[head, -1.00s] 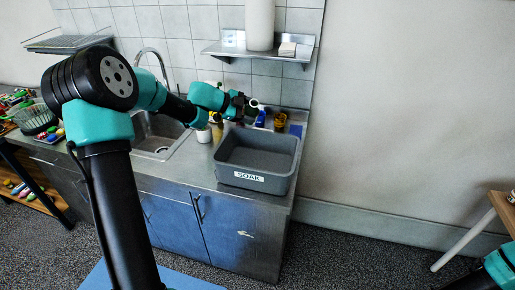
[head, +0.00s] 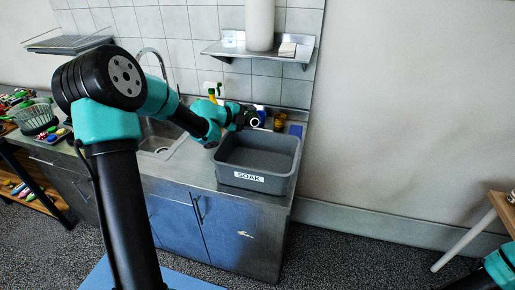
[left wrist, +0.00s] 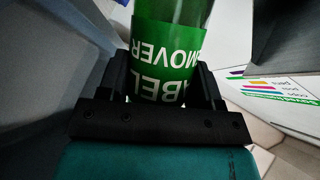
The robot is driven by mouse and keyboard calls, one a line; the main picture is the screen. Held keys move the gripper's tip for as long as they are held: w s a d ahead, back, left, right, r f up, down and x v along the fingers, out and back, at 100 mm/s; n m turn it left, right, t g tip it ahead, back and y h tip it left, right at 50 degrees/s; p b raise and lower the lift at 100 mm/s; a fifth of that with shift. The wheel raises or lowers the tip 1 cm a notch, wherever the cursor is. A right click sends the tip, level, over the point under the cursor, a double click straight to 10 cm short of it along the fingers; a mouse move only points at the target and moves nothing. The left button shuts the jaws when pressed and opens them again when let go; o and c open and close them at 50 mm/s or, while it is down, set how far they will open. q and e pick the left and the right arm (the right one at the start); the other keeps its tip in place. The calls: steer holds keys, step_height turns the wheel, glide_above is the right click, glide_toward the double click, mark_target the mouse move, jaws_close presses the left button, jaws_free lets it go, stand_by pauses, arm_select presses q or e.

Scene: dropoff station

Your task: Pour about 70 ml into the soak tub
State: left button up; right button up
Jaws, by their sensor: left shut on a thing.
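The grey soak tub (head: 262,181), labelled SOAK, stands on the steel counter. My left gripper (head: 246,117) is at the tub's far left rim, shut on a bottle of label remover. In the left wrist view the bottle (left wrist: 172,52) is green glass with a green label, its white lettering upside down, between the fingers (left wrist: 165,90). In the head view the bottle is mostly hidden; a small pale round end (head: 254,122) points towards the camera, so it looks tilted. I cannot see any liquid stream. My right gripper is out of view; only part of that arm shows.
A spray bottle (head: 212,92) is by the wall. The sink (head: 158,135) and tap lie left, and a wall shelf (head: 262,50) hangs above.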

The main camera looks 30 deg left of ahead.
arm_select(q)
steer(key=shift+s+d+m+t, duration=0.3)
steer(key=shift+m+t, duration=0.1)
steer(key=shift+f+m+y, duration=0.1)
steer(key=shift+m+y, duration=0.2)
steer(key=shift+m, duration=0.1)
stand_by(0.5)
steer(key=shift+w+a+t, duration=0.15)
steer(key=shift+a+t, duration=0.2)
steer(key=shift+t, duration=0.05)
steer(key=shift+w+a, duration=0.3)
steer(key=shift+a, duration=0.05)
steer(key=shift+m, duration=0.4)
stand_by(1.3)
